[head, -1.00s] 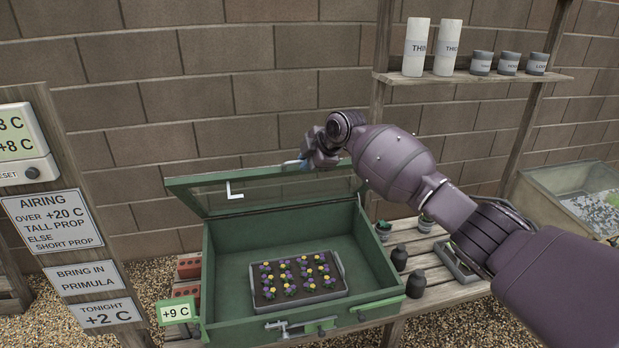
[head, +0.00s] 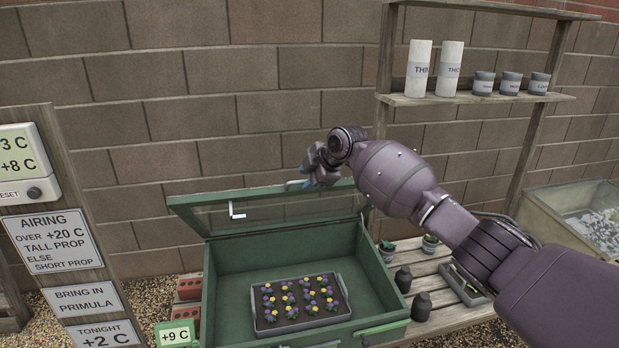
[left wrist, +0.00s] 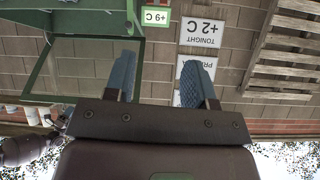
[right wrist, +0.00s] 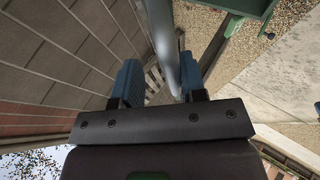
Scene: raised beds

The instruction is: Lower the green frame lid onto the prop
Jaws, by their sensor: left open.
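The green frame lid (head: 196,222) stands raised at the back of the green cold frame (head: 212,300), its glazed panel tilted up. A white L-shaped piece (head: 237,213) shows against the lid; I cannot tell if it is the prop. My right gripper (head: 313,177) is at the lid's top edge. In the right wrist view a pale grey bar (right wrist: 162,45) passes between its fingers, nearer the right one, with a gap on the other side. My left gripper (left wrist: 157,80) is open and empty, outside the head view. The green frame shows beside it in the left wrist view (left wrist: 38,75).
A flower tray (head: 262,326) lies inside the frame. Signs (head: 52,240) stand at left, with a +9 C tag (head: 175,335) at the frame's corner. Dark pots (head: 403,279) stand on slats at right. A shelf (head: 480,99) holds rolls and tins above.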

